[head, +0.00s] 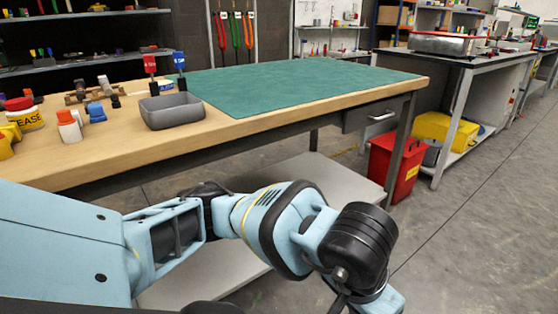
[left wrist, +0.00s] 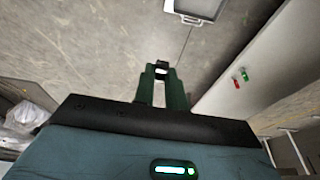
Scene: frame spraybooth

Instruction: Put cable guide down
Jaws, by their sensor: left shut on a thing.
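My left gripper (left wrist: 161,72) shows in the left wrist view as two green fingers pointing up the picture. It is shut on a small dark thing with a white patch, likely the cable guide (left wrist: 161,66), at the fingertips. Its full shape is too small to make out. Grey floor shows behind and around the fingers. In the head view my left arm reaches across in front of the workbench, with its wrist past the shelf below; the gripper itself is not seen there. My right gripper is in neither view.
The wooden workbench (head: 255,119) has a green mat (head: 300,85), clear on top. A grey bin (head: 172,111), bottles and small parts stand at its left. A red bin (head: 393,168) and yellow box (head: 445,130) are at the right. Open floor lies at the lower right.

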